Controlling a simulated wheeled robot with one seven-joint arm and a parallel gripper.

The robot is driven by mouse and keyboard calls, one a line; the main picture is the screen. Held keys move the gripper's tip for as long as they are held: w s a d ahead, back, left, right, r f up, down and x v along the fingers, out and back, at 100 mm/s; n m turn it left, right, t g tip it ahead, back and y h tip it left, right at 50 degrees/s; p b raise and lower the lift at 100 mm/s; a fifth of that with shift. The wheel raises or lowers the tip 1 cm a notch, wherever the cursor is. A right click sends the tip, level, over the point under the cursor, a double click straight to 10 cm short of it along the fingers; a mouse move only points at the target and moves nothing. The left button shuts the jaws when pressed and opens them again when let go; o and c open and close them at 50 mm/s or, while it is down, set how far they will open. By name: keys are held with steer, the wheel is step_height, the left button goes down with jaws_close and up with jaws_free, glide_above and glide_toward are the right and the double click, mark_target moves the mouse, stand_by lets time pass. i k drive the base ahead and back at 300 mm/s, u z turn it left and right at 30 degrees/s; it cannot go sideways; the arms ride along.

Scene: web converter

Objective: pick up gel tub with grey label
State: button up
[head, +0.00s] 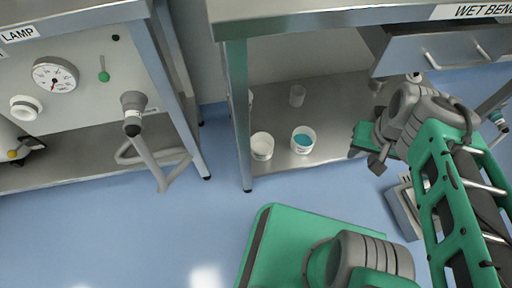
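A white round tub (262,148) and an open-topped tub with teal contents (303,140) stand side by side on the low steel shelf under the bench. A grey label cannot be made out on either at this size, so I cannot tell which is the gel tub. My gripper (367,160) is to the right of both tubs, apart from them, in front of the shelf. Its two dark fingertips look spread, with nothing seen between them.
A grey box (403,212) is on the floor. Blue floor is clear at left.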

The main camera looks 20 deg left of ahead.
mark_target(303, 139)
steer(key=u, duration=0.7)
steer(key=i, duration=0.15)
steer(key=z, duration=0.75)
steer(key=k, duration=1.2)
steer(key=u, duration=1.4)
steer(key=i, duration=1)
steer(key=u, duration=0.05)
